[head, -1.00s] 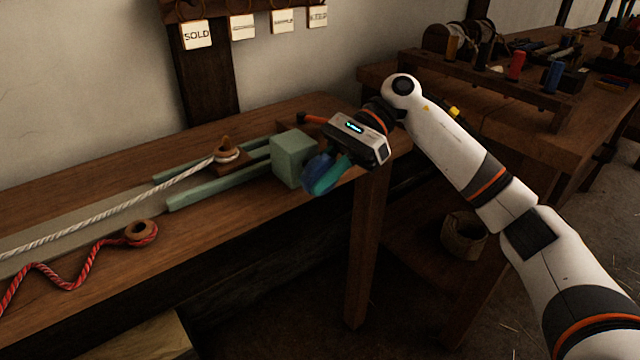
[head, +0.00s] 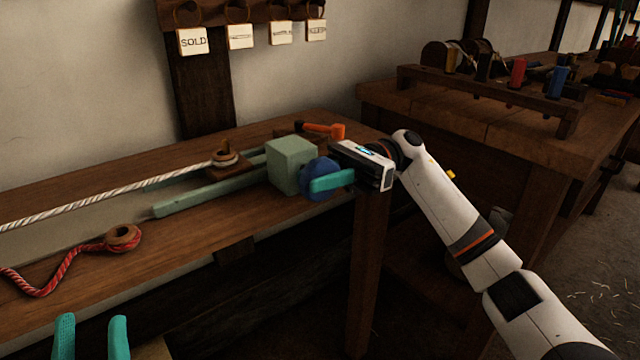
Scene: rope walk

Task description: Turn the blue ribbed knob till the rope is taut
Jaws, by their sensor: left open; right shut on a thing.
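The blue ribbed knob (head: 318,172) sits on the right face of a pale green block (head: 291,163) at the bench's right end. My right gripper (head: 330,182) is shut on the knob, with one teal finger in front, partly hiding it. The white rope (head: 100,203) runs from the left edge to a wooden post on a sliding block (head: 226,166) between green rails (head: 190,198). The rope looks nearly straight, with at most a slight dip. My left gripper (head: 91,336) is open and empty at the bottom left, in front of the bench.
A red rope (head: 62,280) lies slack around a wooden peg (head: 123,237) on the bench (head: 190,236). An orange handle (head: 322,130) shows behind the green block. Tags, one reading SOLD (head: 193,41), hang on the wall. A second table (head: 450,105) with spools stands right.

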